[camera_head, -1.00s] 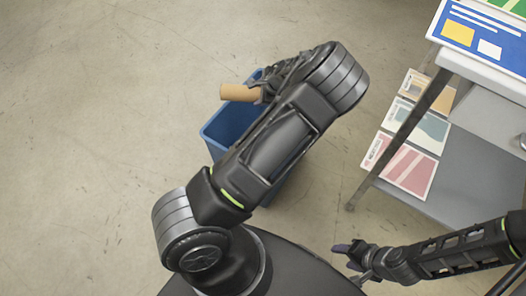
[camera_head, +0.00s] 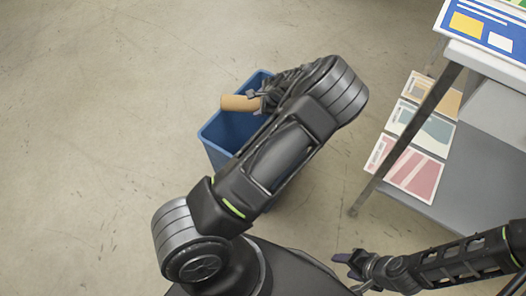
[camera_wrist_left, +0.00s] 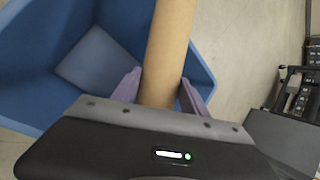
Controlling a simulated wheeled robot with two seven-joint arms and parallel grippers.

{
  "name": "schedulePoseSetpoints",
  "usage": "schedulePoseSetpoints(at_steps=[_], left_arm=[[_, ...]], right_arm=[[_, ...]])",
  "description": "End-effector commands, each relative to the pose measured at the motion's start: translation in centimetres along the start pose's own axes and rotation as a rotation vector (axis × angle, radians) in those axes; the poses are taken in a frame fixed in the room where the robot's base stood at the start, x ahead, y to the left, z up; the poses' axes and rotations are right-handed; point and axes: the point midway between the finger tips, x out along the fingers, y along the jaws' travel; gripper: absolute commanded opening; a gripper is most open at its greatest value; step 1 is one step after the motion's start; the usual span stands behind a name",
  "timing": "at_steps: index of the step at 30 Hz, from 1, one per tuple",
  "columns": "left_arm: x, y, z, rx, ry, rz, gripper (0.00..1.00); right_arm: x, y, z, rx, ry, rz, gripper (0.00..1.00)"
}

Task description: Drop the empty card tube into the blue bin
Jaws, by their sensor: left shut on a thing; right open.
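The card tube (camera_head: 240,103) is a plain brown cylinder. My left gripper (camera_head: 262,98) is shut on it and holds it above the blue bin (camera_head: 214,139). In the left wrist view the tube (camera_wrist_left: 166,50) runs up from between the purple fingers of my left gripper (camera_wrist_left: 158,90), with the inside of the blue bin (camera_wrist_left: 35,100) behind and below it. My left arm hides the right part of the bin in the head view. My right gripper (camera_head: 347,262) is open, low at the right, apart from the bin.
A table with a grey lower shelf (camera_head: 465,185) stands at the right, with several printed sheets (camera_head: 412,172) on the shelf and a blue printed board (camera_head: 490,30) on top. Its dark leg (camera_head: 405,140) stands right of the bin. The concrete floor (camera_head: 90,130) at left is clear.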

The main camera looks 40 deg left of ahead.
Motion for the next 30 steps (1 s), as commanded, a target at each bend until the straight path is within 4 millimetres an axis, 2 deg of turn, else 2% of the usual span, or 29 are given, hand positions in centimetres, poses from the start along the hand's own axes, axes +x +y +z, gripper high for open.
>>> schedulePoseSetpoints(at_steps=[2, 11, 12, 21, 30], left_arm=[[0.51, 0.24, -0.20, 0.000, 0.000, -0.001, 0.29], [0.52, 0.26, -0.21, 0.000, 0.000, -0.001, 0.29], [0.52, 0.26, -0.21, 0.000, 0.000, -0.001, 0.52], [0.52, 0.27, -0.22, 0.000, 0.000, 0.000, 0.77], [0.34, 0.26, -0.23, 0.000, 0.001, 0.000, 0.77]], right_arm=[[0.51, 0.19, 0.00, 0.000, 0.000, 0.000, 0.51], [0.47, 0.18, 0.00, 0.001, 0.000, 0.000, 0.51], [0.47, 0.18, 0.00, 0.000, 0.000, 0.000, 0.51], [0.48, 0.18, 0.00, 0.000, 0.000, 0.000, 0.51], [0.42, 0.16, 0.01, 0.000, 0.000, 0.000, 0.51]])
